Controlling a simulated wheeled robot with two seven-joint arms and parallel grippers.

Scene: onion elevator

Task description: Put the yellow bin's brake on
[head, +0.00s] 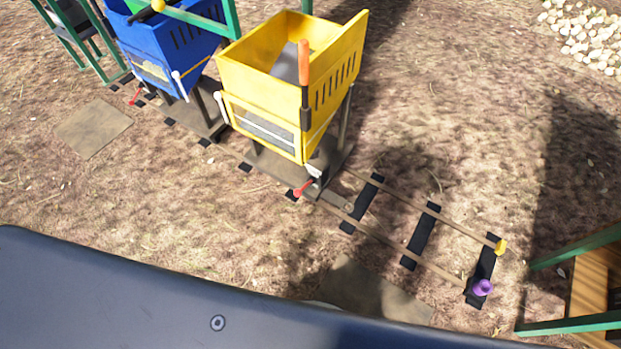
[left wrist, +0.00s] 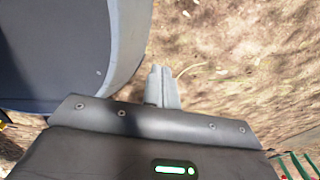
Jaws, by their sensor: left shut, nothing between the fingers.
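The yellow bin (head: 292,75) stands on a dark wheeled base (head: 265,165) on the rails in the upper middle of the head view. A tall lever with an orange handle (head: 304,62) stands upright at its near right side. A small red-ended lever (head: 304,187) sticks out low at the front of its base, slanting. Neither lever is marked as the brake. My left gripper (left wrist: 161,84) shows in the left wrist view, fingers together and empty over bare ground, away from the bin. My right gripper is in neither view.
A blue bin (head: 172,45) stands behind the yellow one on the same track. The rails (head: 385,245) run toward the lower right, ending near a purple piece (head: 482,287) and a yellow piece (head: 501,246). A green-and-wood frame (head: 585,285) stands at right. Flat slabs (head: 93,128) lie beside the track.

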